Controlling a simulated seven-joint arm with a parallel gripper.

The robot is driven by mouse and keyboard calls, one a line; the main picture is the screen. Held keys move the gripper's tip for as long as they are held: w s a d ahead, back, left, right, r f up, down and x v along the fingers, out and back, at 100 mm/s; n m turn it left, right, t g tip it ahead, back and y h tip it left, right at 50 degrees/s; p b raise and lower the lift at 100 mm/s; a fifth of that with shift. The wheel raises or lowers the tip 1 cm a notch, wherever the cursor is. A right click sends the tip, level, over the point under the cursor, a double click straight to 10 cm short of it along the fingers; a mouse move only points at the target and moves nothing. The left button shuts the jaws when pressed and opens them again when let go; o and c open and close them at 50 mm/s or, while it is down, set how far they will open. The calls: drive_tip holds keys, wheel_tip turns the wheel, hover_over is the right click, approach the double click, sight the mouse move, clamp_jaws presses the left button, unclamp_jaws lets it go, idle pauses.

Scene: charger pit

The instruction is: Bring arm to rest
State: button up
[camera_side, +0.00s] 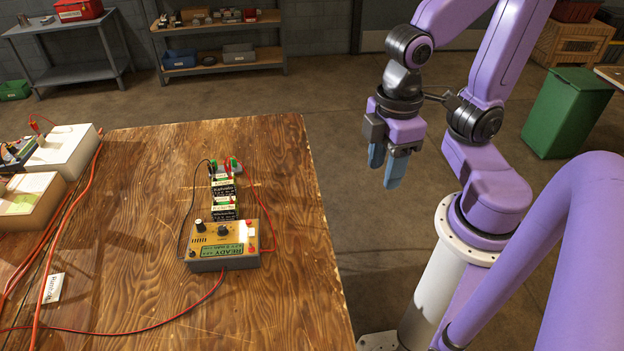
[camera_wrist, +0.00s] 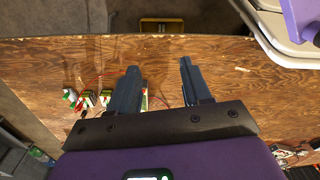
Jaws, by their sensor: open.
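My gripper (camera_side: 391,168) hangs in the air to the right of the wooden table (camera_side: 130,240) in the side view, clear of its edge. Its two blue fingers point down, stand apart and have nothing between them. In the wrist view the open fingers (camera_wrist: 157,88) show over the table top. A charger with a READY display (camera_side: 222,246) sits on the table. Several black and green batteries (camera_side: 224,192) stand in a row behind it, with leads clipped near the far end. In the wrist view the batteries (camera_wrist: 88,99) are left of the fingers, and the charger is mostly hidden.
White and tan boxes with red cables (camera_side: 66,148) are at the table's left. A green bin (camera_side: 567,112) stands on the floor behind my arm. Shelves (camera_side: 225,62) line the back wall. The floor between table and arm is free.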

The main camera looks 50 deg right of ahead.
drive_tip(key=shift+s+d+f+n, duration=0.15)
drive_tip(key=shift+s+d+n, duration=0.5)
drive_tip(key=shift+s, duration=0.2)
idle(0.3)
